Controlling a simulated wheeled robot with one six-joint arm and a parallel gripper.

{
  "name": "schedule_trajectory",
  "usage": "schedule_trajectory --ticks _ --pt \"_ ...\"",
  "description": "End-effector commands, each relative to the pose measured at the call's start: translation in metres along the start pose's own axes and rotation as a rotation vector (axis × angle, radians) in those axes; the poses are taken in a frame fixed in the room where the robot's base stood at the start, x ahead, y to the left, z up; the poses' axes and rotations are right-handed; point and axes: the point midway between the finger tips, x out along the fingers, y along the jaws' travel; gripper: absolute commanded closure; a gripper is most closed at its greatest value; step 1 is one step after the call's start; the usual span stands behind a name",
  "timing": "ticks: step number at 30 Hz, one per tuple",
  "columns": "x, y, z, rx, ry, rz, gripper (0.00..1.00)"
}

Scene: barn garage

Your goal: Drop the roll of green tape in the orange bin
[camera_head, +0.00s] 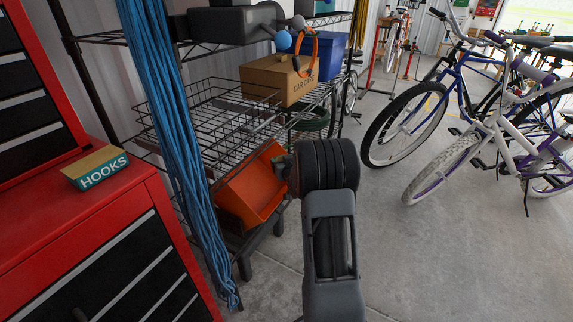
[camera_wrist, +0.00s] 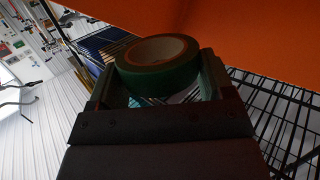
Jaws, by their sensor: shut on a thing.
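The roll of green tape (camera_wrist: 160,66) is held between the two fingers of my gripper (camera_wrist: 160,85) in the wrist view. My gripper is shut on it. The tape's brown core shows at its top. The orange bin (camera_head: 240,190) sits on the low shelf in the head view, tilted, just left of my arm's end. An orange surface, likely the bin, fills the top right of the wrist view (camera_wrist: 260,35), close to the tape.
A wire rack with an empty wire basket (camera_head: 205,120) stands above the bin. A cardboard box (camera_head: 276,80) is on the rack. Blue rope (camera_head: 165,110) hangs left of the bin. A red tool chest (camera_head: 110,215) is at left. Bicycles (camera_head: 490,130) stand at right over open floor.

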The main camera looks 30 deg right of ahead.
Motion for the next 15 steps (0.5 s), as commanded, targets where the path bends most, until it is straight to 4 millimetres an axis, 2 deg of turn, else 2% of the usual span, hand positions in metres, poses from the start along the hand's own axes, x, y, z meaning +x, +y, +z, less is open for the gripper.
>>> schedule_trajectory --ticks 11,12,15 --pt "0.0010 -0.0009 0.0001 0.000 0.000 0.000 0.49" --pt "0.0010 -0.0009 0.0001 0.000 0.000 0.000 0.22" --pt "0.0010 -0.0009 0.0002 0.000 0.000 0.000 0.12"
